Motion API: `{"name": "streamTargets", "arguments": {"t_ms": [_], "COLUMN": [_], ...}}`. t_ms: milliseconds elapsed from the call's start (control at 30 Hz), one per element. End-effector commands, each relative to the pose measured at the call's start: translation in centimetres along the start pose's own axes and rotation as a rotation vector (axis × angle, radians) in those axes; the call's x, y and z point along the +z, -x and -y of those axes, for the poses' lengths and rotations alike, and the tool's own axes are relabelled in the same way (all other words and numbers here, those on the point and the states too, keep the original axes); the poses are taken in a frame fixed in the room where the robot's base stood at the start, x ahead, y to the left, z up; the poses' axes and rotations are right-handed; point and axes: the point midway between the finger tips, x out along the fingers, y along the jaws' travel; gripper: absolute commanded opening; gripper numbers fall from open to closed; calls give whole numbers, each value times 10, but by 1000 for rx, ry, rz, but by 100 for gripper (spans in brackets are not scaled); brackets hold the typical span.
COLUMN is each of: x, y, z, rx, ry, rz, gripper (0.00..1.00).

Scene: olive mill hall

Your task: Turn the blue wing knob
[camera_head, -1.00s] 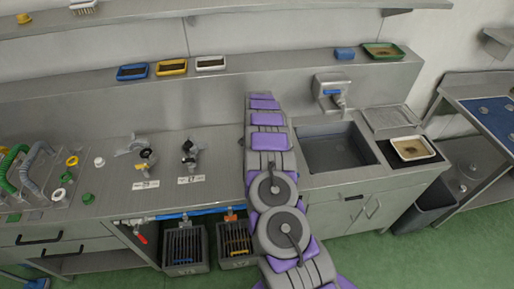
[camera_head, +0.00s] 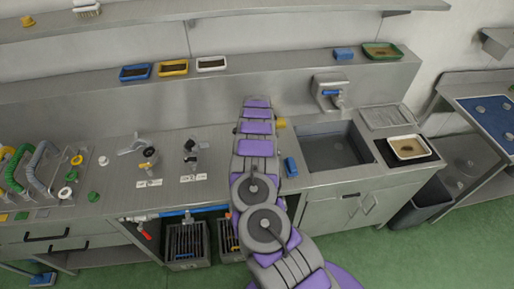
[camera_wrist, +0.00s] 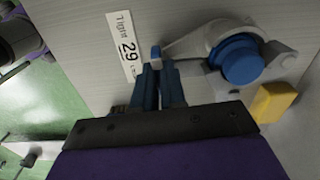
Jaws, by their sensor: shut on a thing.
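In the wrist view the blue wing knob (camera_wrist: 240,60) shows as a round blue cap on a grey body above a pale worktop. A grey arm runs left from it and ends in a small blue tip (camera_wrist: 156,53). My gripper (camera_wrist: 159,68) has its two dark blue fingers close together at this blue tip, seemingly shut on it. The exact contact between the fingers is hidden. The round cap lies to the right of the fingers, apart from them. In the head view my arm hides the gripper and the knob.
A printed label (camera_wrist: 128,47) lies left of the fingers and a yellow block (camera_wrist: 273,102) to the right. In the head view a small blue object (camera_head: 291,166) lies beside the sink (camera_head: 335,150). Two fittings (camera_head: 148,157) (camera_head: 191,153) stand on the counter left of my arm.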

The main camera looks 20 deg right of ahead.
Motion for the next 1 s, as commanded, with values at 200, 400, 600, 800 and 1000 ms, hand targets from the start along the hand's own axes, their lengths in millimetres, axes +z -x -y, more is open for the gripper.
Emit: {"name": "streamTargets", "arguments": {"t_ms": [200, 400, 600, 800, 1000], "x": [0, 0, 0, 0, 0], "y": [-2, -2, -2, -2, -3], "z": [-1, -1, -1, -1, -3], "rx": [2, 3, 3, 4, 8], "ry": [-57, -74, -75, -75, -74], "rz": [-1, -1, 0, 1, 0], "gripper": [0, 0, 0, 19, 36]}}
